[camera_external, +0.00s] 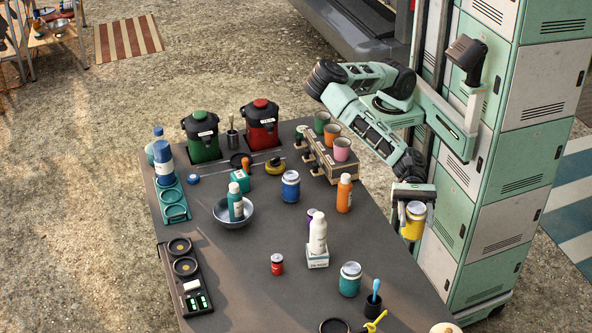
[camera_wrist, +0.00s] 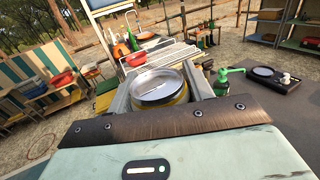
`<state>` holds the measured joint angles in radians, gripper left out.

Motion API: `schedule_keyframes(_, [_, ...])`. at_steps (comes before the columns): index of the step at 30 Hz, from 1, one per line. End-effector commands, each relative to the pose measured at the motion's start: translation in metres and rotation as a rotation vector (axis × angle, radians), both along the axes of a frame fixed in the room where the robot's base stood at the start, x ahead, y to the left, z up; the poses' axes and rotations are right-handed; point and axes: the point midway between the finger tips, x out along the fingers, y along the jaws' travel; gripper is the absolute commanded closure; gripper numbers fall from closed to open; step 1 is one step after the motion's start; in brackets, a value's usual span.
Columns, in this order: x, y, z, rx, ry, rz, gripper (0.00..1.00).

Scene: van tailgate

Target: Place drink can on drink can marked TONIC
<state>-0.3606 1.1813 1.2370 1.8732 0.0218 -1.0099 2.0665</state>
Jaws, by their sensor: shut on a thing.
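My gripper (camera_external: 414,208) is shut on a yellow can (camera_external: 412,225) with a pale band and a silver top. It holds the can upright, beside the table's right edge. In the wrist view, the can's round silver top (camera_wrist: 160,86) shows between the two fingers. A blue can (camera_external: 290,187) stands near the middle and a teal can (camera_external: 350,279) at the near right, both with pale tops. Their lettering is too small to read, so I cannot tell which is marked TONIC.
A white bottle (camera_external: 318,236) stands on a small white box, with a purple item partly behind it. An orange bottle (camera_external: 344,193), a metal bowl (camera_external: 233,219) holding a teal bottle, and a cup rack (camera_external: 335,168) stand farther back. Clear tabletop surrounds the red can.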

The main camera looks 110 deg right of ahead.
Motion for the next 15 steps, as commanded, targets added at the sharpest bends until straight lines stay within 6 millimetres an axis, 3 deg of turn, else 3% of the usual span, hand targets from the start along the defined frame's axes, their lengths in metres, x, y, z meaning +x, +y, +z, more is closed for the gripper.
schedule_keyframes(7, [0.0, 0.0, 0.056, 0.003, -0.003, -0.001, 0.7])
schedule_keyframes(15, [0.046, -0.037, 0.039, -0.001, 0.004, -0.008, 0.7])
